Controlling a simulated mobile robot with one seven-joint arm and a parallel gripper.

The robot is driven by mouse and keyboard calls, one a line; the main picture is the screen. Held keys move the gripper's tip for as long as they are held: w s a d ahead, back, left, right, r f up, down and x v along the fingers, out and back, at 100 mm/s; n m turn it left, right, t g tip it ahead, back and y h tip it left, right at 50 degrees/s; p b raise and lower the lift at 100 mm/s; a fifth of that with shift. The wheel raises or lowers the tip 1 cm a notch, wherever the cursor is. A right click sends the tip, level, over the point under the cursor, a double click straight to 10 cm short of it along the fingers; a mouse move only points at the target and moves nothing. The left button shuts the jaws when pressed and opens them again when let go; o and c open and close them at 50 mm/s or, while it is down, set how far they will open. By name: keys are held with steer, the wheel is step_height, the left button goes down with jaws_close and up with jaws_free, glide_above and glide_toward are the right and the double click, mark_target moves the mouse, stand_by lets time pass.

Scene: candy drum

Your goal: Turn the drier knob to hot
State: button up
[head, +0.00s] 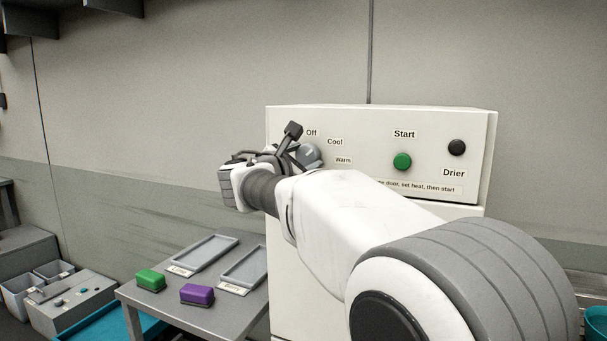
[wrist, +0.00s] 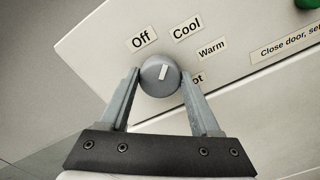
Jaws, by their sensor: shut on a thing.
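The drier knob is a round grey dial (wrist: 160,77) with a white pointer mark, on the white drier panel (wrist: 115,80). In the wrist view the mark points up and slightly right, nearer Cool than Off. Labels Off, Cool, Warm and a partly covered "ot" label (wrist: 197,79) run around it. My gripper (wrist: 160,84) is shut on the knob, one finger on its left side and one on its right. The right finger partly covers the "ot" label. In the head view the knob (head: 313,153) is mostly hidden behind my gripper (head: 303,151).
The panel also carries a green Start button (head: 402,161) and a black Drier button (head: 457,147). A grey table (head: 222,305) at the lower left holds two trays, a green block (head: 151,280) and a purple block (head: 197,294). My arm covers the panel's lower left.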

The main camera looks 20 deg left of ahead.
steer(key=m+b, duration=0.4)
steer(key=shift+f+m, duration=0.3)
steer(key=m+b, duration=0.4)
steer(key=m, duration=0.1)
steer(key=m+b, duration=0.3)
steer(key=m, duration=0.3)
steer(key=shift+b, duration=0.35)
steer(key=shift+m+b, duration=1)
steer(key=shift+m, duration=1.5)
steer(key=o, duration=1.4)
steer(key=shift+r, duration=0.1)
steer(key=shift+s, duration=0.1)
steer(key=s+b, duration=0.1)
steer(key=s, duration=0.4)
steer(key=s+a+b, duration=0.1)
steer(key=s, duration=0.5)
steer(key=s+b, duration=0.1)
steer(key=s, duration=0.5)
steer(key=shift+s+a+b, duration=0.15)
steer(key=shift+b, duration=0.15)
